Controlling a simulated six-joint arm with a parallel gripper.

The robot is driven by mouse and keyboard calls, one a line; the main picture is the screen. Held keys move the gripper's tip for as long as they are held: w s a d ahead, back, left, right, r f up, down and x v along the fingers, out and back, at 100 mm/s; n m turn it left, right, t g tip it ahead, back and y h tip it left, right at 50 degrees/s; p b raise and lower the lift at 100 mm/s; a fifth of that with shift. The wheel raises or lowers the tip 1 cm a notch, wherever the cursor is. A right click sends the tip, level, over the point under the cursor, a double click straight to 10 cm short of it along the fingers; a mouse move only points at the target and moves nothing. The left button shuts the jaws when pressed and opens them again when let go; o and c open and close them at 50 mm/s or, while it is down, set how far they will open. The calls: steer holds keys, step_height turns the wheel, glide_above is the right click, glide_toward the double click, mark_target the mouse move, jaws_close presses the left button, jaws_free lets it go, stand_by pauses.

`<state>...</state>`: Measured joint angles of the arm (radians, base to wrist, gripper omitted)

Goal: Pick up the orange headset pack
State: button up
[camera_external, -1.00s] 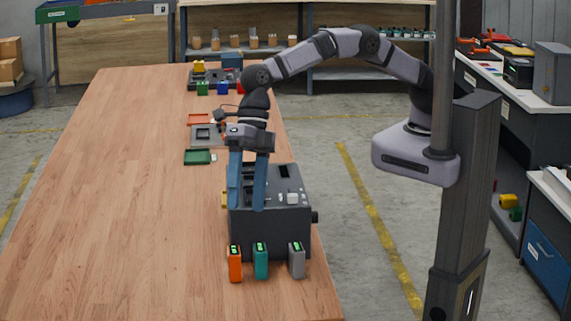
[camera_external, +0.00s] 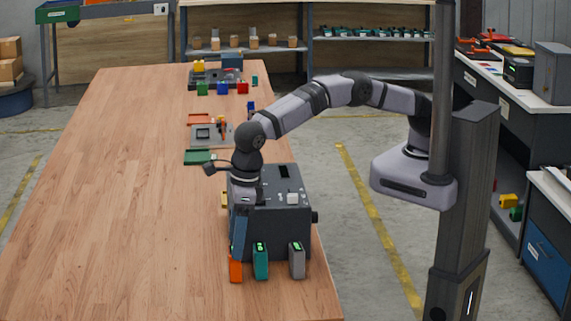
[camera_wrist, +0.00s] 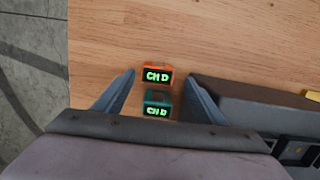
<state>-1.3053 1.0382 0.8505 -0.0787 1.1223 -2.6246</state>
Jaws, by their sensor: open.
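The orange headset pack (camera_external: 236,269) stands upright on the wooden table, in front of the dark grey box. Its upper part is hidden behind my gripper in the external view. In the wrist view the orange pack (camera_wrist: 157,75) shows its lit green display and lies between and just past my fingertips. My gripper (camera_external: 238,253) points down over it; in the wrist view my gripper (camera_wrist: 160,76) is open, with one finger on each side and nothing held. I cannot tell whether a finger touches the pack.
A teal pack (camera_external: 260,262) stands just right of the orange one, and a grey pack (camera_external: 297,261) further right. The dark grey box (camera_external: 283,230) stands close behind them. The table (camera_external: 110,220) to the left is clear.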

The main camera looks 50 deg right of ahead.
mark_target(235, 264)
steer(key=shift+w+a+f+p, duration=0.1)
steer(key=shift+a+f+p, duration=0.1)
steer(key=shift+f+p, duration=0.85)
steer(key=shift+a+f+p, duration=0.2)
steer(key=shift+f+p, duration=0.25)
steer(key=shift+f, duration=1.1)
steer(key=c, duration=1.3)
